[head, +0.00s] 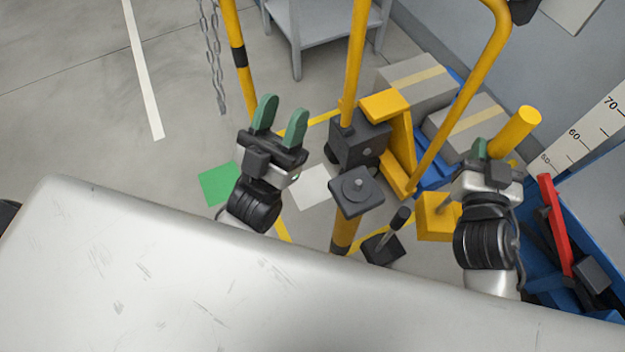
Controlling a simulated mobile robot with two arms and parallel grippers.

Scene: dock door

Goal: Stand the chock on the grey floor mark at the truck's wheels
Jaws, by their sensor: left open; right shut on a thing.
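My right gripper (490,165) is shut on the yellow handle (518,130) of the yellow chock. The chock's block (437,222) hangs below the gripper, joined by a short grey rod; whether it touches the floor I cannot tell. My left gripper (280,115) is open and empty, left of the truck. The light grey floor mark (311,188) lies below and right of the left gripper, beside the truck's dark body (358,147). A black wheel (331,154) shows at the body's left edge. A similar black block with a handle (382,249) stands near the front.
A green floor mark (215,184) lies left of the grey one. A post with a black top plate (356,190) stands in front of the truck. Cartons (415,82) sit behind. A blue bin (575,290) is at the right. A chain (212,55) hangs at the back left.

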